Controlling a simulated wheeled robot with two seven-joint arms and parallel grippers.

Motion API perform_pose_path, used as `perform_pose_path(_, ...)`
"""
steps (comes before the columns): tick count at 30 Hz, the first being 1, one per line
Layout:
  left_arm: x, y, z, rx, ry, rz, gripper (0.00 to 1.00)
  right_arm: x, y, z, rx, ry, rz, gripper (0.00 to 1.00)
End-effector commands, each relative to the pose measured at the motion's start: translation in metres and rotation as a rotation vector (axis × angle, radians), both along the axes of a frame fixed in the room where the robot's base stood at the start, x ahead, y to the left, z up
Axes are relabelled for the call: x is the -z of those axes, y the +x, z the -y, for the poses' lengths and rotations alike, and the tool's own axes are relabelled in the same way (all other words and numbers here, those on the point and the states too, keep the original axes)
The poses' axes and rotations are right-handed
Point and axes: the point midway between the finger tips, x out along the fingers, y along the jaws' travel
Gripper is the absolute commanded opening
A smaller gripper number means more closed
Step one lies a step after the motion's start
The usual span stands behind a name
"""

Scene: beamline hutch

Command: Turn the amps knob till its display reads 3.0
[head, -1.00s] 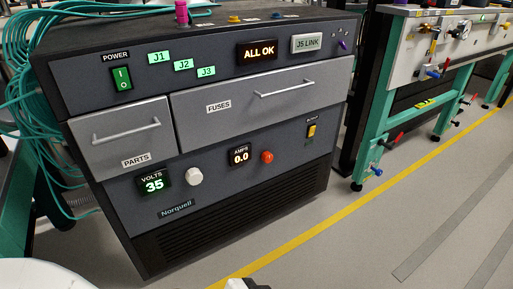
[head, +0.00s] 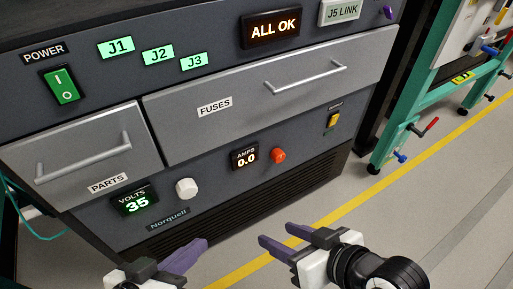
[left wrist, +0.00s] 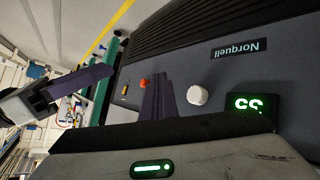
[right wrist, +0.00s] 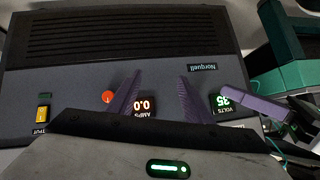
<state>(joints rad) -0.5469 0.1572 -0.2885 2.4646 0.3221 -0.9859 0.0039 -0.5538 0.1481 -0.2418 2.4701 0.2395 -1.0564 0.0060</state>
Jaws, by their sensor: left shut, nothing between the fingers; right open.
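The amps display (head: 244,157) reads 0.0 on the lower front of the grey cabinet. The red-orange amps knob (head: 278,155) sits just right of it. The knob also shows in the left wrist view (left wrist: 145,83) and in the right wrist view (right wrist: 108,96). My right gripper (head: 278,238) is open and empty, in front of and below the knob, apart from it. In the right wrist view its fingers (right wrist: 160,97) point at the panel, around the amps display's outline. My left gripper (head: 200,248) is shut and empty, low in front of the cabinet, touching nothing.
A white volts knob (head: 187,188) and volts display (head: 134,201) reading 35 are to the left. A yellow output switch (head: 333,120) is to the right. Drawer handles (head: 305,77) stick out above. A teal-framed bench (head: 405,110) stands at the right; the floor before the cabinet is clear.

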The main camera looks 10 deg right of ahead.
Motion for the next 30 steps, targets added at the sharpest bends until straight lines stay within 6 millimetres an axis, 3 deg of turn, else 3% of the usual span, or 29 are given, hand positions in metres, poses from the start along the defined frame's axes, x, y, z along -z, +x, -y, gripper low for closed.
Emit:
perform_pose_path(5,0.016,-0.004,-0.012,0.000,0.094,-0.073,0.00,0.023,-0.006,0.068,0.088,-0.241,-0.125,0.46)
perform_pose_path(11,0.022,-0.004,-0.013,-0.002,0.098,-0.074,0.00,0.035,0.036,0.083,0.122,-0.295,0.037,0.46)
perform_pose_path(22,0.026,-0.006,-0.018,-0.002,0.129,-0.093,0.00,0.036,0.115,0.122,0.105,-0.518,0.478,0.46)
perform_pose_path(26,0.026,-0.006,-0.020,-0.002,0.143,-0.101,0.00,0.033,0.131,0.120,0.013,-0.613,0.704,0.46)
perform_pose_path(30,0.032,-0.008,-0.023,-0.002,0.160,-0.117,0.00,0.034,0.132,0.106,-0.099,-0.659,0.883,0.46)
